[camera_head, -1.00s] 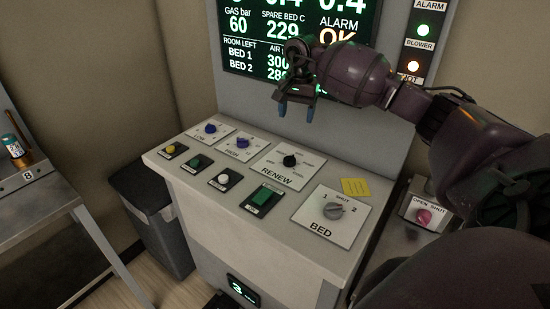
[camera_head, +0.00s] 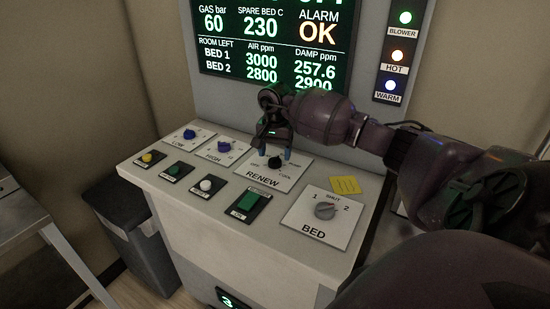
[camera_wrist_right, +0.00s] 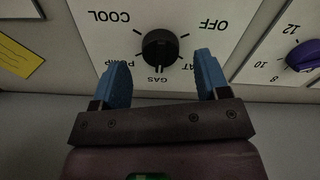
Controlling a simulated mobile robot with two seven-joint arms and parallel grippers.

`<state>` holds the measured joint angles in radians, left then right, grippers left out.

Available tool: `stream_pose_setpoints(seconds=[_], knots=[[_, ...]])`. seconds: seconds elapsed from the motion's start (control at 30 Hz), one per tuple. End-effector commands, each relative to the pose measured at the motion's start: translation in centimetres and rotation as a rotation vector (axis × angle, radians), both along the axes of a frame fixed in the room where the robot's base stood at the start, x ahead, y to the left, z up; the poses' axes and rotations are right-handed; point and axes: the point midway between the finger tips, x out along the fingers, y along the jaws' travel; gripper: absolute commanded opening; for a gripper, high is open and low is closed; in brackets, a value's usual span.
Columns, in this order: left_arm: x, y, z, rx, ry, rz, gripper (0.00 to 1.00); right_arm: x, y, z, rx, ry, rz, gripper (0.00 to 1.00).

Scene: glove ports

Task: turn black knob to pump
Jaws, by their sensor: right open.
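The black knob (camera_head: 274,162) sits on the white RENEW plate (camera_head: 262,180) on the sloping console. In the right wrist view the knob (camera_wrist_right: 160,47) is ringed by upside-down words: COOL, PUMP, GAS, OFF and one partly hidden word ending in AT. The exact setting of its pointer is hard to tell. My right gripper (camera_head: 275,154) is open over the knob, pointing down. In the wrist view its blue fingers (camera_wrist_right: 162,64) are apart, one on each side below the knob, with clear gaps and no contact visible. My left gripper is out of view.
The BED plate with a grey knob (camera_head: 326,211) lies to the right, near a yellow note (camera_head: 345,185). The display (camera_head: 278,50) stands behind the console and reads ALARM OK.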

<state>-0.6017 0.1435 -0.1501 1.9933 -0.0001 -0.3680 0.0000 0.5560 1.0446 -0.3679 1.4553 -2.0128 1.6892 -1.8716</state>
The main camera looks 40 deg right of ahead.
Motion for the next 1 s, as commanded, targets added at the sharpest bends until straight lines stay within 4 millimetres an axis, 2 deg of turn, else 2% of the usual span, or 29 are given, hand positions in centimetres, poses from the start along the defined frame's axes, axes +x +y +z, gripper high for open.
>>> stream_pose_setpoints(seconds=[0.1,0.23,0.6,0.9,1.0], knots=[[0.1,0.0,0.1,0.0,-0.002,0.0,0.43,0.0,0.0,-1.4,0.002,0.001,-0.001,0.69],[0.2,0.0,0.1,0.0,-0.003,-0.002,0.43,0.0,0.0,-2.3,0.001,0.0,0.0,0.69],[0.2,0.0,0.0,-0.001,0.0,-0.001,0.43,0.0,0.0,-2.6,0.0,0.0,0.0,0.67],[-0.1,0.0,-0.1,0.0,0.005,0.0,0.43,0.0,0.0,-2.6,0.0,0.0,0.0,0.21],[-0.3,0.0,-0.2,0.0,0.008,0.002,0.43,0.0,0.0,-2.6,0.0,0.0,-0.001,0.2]])
